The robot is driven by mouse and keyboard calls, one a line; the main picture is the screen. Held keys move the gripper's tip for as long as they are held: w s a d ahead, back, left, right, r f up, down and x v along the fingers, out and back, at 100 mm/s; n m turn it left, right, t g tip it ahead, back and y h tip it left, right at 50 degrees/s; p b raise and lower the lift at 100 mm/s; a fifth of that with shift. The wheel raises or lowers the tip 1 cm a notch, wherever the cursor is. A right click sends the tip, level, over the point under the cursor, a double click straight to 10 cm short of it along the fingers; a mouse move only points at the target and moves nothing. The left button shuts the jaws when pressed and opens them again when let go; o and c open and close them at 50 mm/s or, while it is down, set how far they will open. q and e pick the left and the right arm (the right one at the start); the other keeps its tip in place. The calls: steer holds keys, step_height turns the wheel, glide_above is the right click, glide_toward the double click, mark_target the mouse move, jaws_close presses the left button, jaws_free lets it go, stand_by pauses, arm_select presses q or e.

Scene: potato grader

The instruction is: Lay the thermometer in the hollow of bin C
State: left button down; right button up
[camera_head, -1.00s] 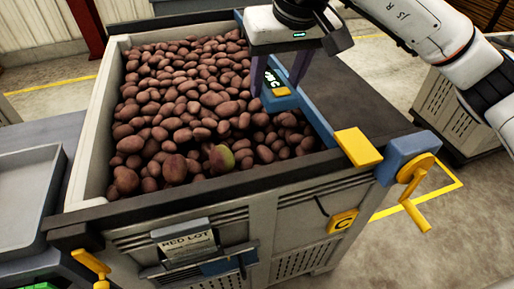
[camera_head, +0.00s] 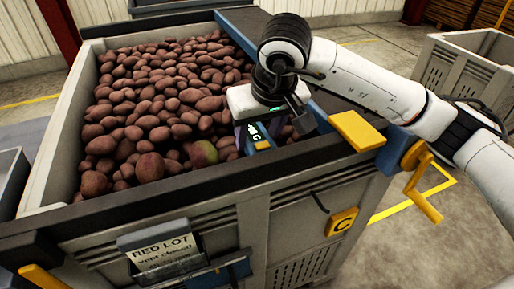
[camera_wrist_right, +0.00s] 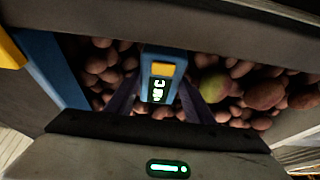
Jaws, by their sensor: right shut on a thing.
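Bin C (camera_head: 214,205) is a large grey crate with a dark rim, filled with reddish-brown potatoes (camera_head: 150,95); a yellow C plate (camera_head: 342,222) is on its front. My right gripper (camera_head: 258,137) is over the near right part of the potatoes, just inside the front rim. It is shut on the thermometer (camera_head: 262,144), a small blue device with a lit display. In the right wrist view the thermometer (camera_wrist_right: 158,80) is between the dark fingers, with its yellow part toward the top. The hollow cannot be made out clearly. My left gripper is out of view.
A blue bar (camera_head: 240,38) runs along the bin's right side, with a yellow block (camera_head: 357,130) and yellow crank (camera_head: 420,185) at its near end. A greenish potato (camera_head: 204,153) lies near the front rim. Another grey crate (camera_head: 470,75) stands at the right.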

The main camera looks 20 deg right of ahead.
mark_target(259, 142)
steer(key=shift+f, duration=1.8)
steer(key=shift+f, duration=0.15)
steer(key=o, duration=1.2)
steer(key=shift+o, duration=0.2)
steer(key=shift+r, duration=0.35)
steer(key=v, duration=1.1)
steer(key=shift+s+r, duration=0.15)
steer(key=shift+r, duration=0.15)
